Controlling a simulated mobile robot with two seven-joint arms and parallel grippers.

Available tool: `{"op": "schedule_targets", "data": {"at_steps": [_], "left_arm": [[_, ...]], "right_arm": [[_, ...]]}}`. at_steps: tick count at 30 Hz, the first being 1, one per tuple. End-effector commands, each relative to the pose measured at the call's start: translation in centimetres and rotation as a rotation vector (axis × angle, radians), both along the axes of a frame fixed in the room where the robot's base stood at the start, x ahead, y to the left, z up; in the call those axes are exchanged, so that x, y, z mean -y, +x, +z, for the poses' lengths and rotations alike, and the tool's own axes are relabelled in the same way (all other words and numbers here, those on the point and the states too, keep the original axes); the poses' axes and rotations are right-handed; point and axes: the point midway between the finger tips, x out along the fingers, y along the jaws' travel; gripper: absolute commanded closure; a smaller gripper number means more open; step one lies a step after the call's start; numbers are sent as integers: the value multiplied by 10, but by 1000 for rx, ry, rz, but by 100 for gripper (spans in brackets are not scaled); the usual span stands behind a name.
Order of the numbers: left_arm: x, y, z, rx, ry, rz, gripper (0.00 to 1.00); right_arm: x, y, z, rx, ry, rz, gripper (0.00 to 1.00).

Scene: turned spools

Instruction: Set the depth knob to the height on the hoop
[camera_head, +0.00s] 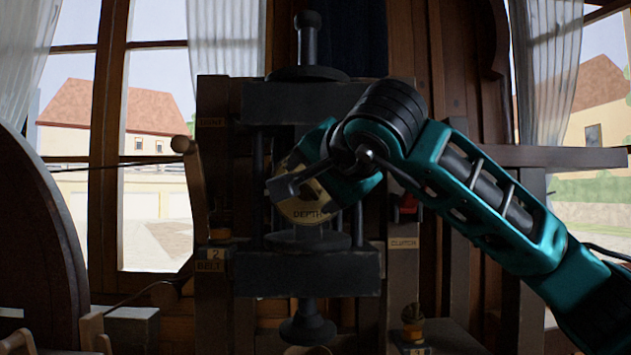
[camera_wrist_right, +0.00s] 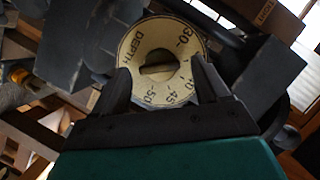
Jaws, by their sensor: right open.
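The depth knob's cream dial (camera_head: 303,209) is on the dark machine in the middle of the head view, with the word DEPTH at its lower edge. In the right wrist view the dial (camera_wrist_right: 140,82) shows DEPTH and the numbers 30, 45 and 50. I cannot make out the hoop.
A lever with a wooden ball (camera_head: 181,143) stands left of the machine. A big dark wheel (camera_head: 30,240) stands at the far left. Windows lie behind.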

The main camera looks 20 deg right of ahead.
Motion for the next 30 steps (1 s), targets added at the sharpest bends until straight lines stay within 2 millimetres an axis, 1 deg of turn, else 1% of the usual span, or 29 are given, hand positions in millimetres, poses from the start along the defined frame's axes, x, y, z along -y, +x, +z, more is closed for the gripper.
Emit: {"op": "schedule_targets", "data": {"at_steps": [2, 19, 25, 30], "left_arm": [[0, 0, 0, 0, 0, 0, 57], [0, 1, 4, 7, -2, 0, 57], [-1, 1, 7, 7, 1, -2, 57], [-2, 0, 12, 8, 6, -1, 57]], "right_arm": [[0, 0, 0, 0, 0, 0, 26], [0, -1, 0, 0, 0, 0, 81], [0, -1, 1, -4, -13, -1, 82], [-1, 0, 4, -20, -70, -1, 82]]}}
